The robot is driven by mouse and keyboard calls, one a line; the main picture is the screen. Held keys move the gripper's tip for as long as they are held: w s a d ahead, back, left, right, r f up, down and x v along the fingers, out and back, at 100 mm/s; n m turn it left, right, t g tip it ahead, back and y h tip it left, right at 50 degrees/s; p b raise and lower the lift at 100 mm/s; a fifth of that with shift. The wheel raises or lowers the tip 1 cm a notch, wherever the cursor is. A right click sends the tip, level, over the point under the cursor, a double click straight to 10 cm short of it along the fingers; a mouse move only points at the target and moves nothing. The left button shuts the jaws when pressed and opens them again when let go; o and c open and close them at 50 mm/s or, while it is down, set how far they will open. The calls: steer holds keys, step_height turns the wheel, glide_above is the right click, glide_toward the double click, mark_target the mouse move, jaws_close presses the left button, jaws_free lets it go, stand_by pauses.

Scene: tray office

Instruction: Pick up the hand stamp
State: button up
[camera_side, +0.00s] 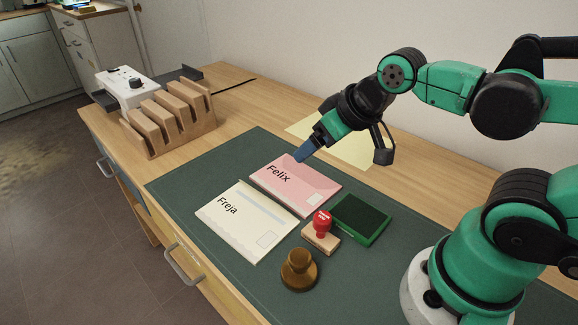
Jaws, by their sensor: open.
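The hand stamp (321,232) has a red knob on a light wooden block. It stands on the dark green mat, just below the pink envelope's lower right corner and left of the green ink pad (361,219). A second, brown stamp-like object (299,269) with a rounded knob stands in front of it. My gripper (340,157) is open, above the far part of the mat near the pink envelope, up and apart from the hand stamp. Nothing shows between its fingers.
A pink envelope marked Felix (295,184) and a cream envelope marked Freja (246,220) lie on the mat (190,189). A yellow sheet (352,150) lies behind. A wooden rack (172,120) and a white device (126,88) stand at the far left.

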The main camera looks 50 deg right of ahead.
mark_target(324, 217)
steer(key=s+a+f+n+g, duration=0.1)
steer(key=n+g, duration=0.1)
steer(key=n, duration=0.1)
steer(key=s+a+f+n+g, duration=0.1)
steer(key=s+f+n+g, duration=0.1)
steer(key=n, duration=0.1)
steer(key=s+a+f+n+g+y, duration=0.1)
steer(key=s+f+n+g, duration=0.1)
steer(key=n, duration=0.1)
steer(key=shift+s+a, duration=0.1)
steer(key=shift+a, duration=0.15)
steer(key=shift+w+a+f, duration=0.1)
steer(key=shift+a+f, duration=0.05)
steer(key=shift+f, duration=1.2)
steer(key=shift+w+a+f, duration=0.1)
steer(key=shift+a+f, duration=0.05)
steer(key=shift+f, duration=1.2)
steer(key=shift+c, duration=0.2)
jaws_close()
